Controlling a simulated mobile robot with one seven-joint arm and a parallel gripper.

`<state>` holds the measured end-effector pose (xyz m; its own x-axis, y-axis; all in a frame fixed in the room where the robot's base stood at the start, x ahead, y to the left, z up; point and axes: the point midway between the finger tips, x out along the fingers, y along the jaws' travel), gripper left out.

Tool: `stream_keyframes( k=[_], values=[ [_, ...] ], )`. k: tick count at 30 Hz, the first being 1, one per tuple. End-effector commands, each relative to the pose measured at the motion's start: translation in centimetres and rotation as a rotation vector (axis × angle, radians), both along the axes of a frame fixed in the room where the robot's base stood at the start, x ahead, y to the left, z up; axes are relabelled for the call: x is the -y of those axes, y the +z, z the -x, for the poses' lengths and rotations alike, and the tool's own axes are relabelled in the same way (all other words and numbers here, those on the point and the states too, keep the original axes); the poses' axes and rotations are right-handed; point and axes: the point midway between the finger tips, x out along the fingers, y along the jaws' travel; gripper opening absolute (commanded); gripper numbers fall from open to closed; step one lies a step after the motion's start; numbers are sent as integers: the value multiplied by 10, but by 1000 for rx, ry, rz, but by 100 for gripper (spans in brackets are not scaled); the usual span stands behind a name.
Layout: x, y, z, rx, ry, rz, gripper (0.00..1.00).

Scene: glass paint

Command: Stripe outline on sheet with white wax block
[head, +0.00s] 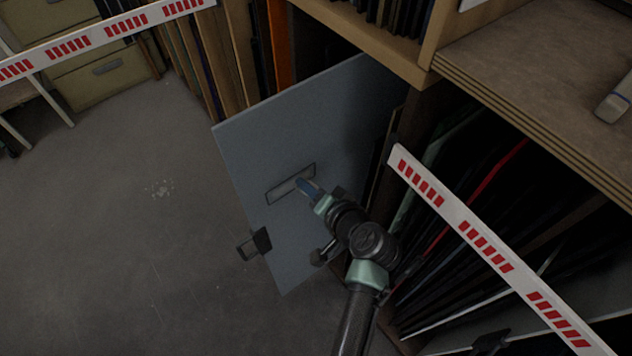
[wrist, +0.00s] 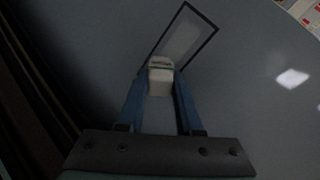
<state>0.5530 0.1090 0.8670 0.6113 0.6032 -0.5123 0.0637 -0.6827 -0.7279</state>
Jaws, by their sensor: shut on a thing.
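The sheet (head: 340,120) is a large grey-blue panel standing on edge, tilted, among the racks in the head view. It also fills much of the wrist view (wrist: 245,110). A dark rectangular outline (head: 290,184) is on its face, with a paler inside; it also shows in the wrist view (wrist: 186,38). My gripper (head: 306,187) is at the right part of the outline. In the wrist view its blue fingers (wrist: 159,100) are shut on the white wax block (wrist: 160,80). The block's far end overlaps the outline's near end; I cannot tell whether it touches the sheet.
A dark clamp-like piece (head: 255,243) is at the sheet's lower left edge. Red-and-white striped bars (head: 490,250) cross the foreground at right and upper left. A wooden shelf (head: 540,50) and racks of panels (head: 470,200) crowd the right. Open floor (head: 110,230) lies left.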

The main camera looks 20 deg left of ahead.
Motion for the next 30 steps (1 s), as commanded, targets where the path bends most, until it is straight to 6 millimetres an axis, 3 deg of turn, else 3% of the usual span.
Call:
stream_keyframes(
  k=[9, 30],
  values=[
    [-19, 2, 23, -2, 8, -1, 0],
    [-42, 1, 55, 0, 5, -1, 0]
  ],
)
